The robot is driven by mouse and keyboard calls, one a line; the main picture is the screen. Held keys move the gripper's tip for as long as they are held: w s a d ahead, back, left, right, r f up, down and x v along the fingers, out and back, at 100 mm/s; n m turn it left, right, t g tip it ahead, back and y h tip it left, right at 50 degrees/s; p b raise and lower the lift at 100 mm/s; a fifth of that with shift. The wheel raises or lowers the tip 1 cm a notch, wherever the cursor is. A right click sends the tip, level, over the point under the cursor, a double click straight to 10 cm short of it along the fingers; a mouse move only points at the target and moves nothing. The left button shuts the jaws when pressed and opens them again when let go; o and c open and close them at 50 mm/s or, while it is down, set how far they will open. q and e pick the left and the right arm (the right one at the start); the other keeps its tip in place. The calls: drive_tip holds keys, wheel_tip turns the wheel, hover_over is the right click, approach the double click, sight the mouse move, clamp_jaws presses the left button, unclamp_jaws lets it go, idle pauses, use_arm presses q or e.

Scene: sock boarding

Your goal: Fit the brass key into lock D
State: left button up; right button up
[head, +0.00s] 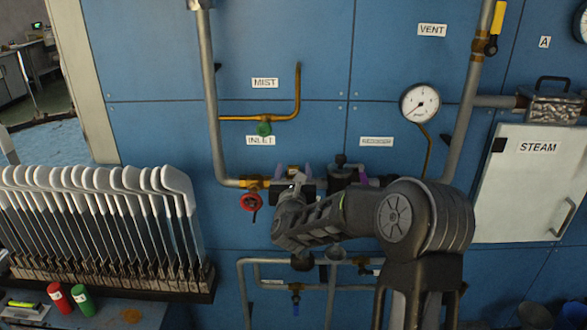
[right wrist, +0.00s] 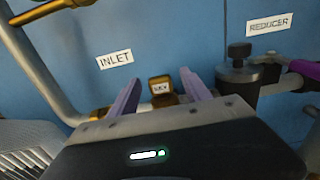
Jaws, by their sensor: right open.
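My right gripper (head: 292,171) is at the pipework under the INLET sign, with its jaws apart. In the right wrist view its two purple fingers (right wrist: 160,74) stand on either side of a small brass block (right wrist: 160,83) with a pale label too small to read surely. The block sits low between the fingers, and I cannot tell whether they touch it. I cannot make out a brass key or a lock marked D. My forearm and wrist hide part of the pipework in the head view. My left gripper is out of view.
A red valve wheel (head: 251,202) is left of my gripper, and a dark reducer (right wrist: 238,64) is to its right. A gauge (head: 420,103) and STEAM cabinet (head: 529,184) are farther right. A rack of white-topped boards (head: 100,180) and red and green cylinders (head: 82,300) are left.

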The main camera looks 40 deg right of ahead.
drive_tip(key=shift+x, duration=0.75)
clamp_jaws()
idle(0.4)
